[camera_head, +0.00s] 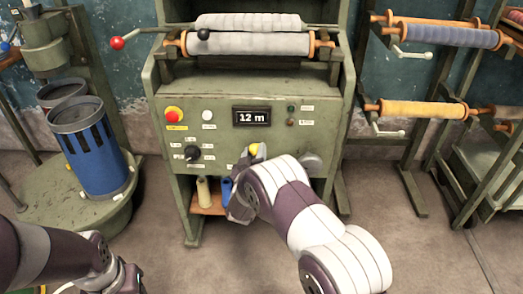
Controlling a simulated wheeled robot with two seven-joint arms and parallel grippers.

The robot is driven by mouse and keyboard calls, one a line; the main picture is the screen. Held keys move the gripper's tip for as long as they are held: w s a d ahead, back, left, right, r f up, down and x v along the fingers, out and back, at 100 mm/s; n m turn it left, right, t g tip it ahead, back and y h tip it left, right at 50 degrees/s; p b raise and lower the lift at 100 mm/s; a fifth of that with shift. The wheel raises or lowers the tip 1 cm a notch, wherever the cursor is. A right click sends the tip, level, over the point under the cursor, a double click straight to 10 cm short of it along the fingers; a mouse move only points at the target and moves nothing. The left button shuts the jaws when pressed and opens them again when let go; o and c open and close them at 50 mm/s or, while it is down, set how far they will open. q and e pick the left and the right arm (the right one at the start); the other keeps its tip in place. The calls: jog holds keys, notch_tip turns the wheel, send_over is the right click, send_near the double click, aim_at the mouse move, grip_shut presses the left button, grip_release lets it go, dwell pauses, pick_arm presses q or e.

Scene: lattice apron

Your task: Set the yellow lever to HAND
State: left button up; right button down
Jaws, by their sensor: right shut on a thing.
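The yellow lever (254,149) is on the front panel of the green machine (225,118), low and right of the middle. Only its yellow knob shows. My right gripper (247,158) is at the lever and shut on it. My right wrist hides the lever's base and any labels around it, so I cannot read which position it points to. My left gripper (118,282) is low at the left edge of the view, away from the machine, cut off by the bottom of the picture. Its fingers do not show clearly.
The panel also has a red button (173,113), a white button (207,115), a black knob (193,153) and a display reading 12 m (252,117). A red-tipped crank (117,43) juts out at upper left. A blue bin (88,150) stands left; roller racks (425,109) stand right.

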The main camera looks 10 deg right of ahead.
jog(key=a+n, duration=0.1)
jog(key=a+n+p, duration=0.1)
jog(key=shift+w+a+n, duration=0.15)
jog(key=shift+w+n, duration=0.2)
jog(key=shift+n, duration=0.05)
jog(key=shift+w+a+f+n+t, duration=0.2)
jog(key=shift+a+f+n, duration=0.1)
jog(key=shift+a+n, duration=0.5)
jog(key=shift+w+a+f+n+t, duration=0.25)
jog(key=shift+a+n, duration=0.3)
jog(key=shift+n, duration=0.45)
jog(key=shift+s+f, duration=0.1)
jog(key=c, duration=0.6)
grip_release()
jog(key=shift+a, duration=0.1)
jog(key=p+v, duration=0.3)
jog(key=v, duration=0.9)
jog(key=shift+s+p, duration=0.35)
jog(key=shift+p, duration=0.05)
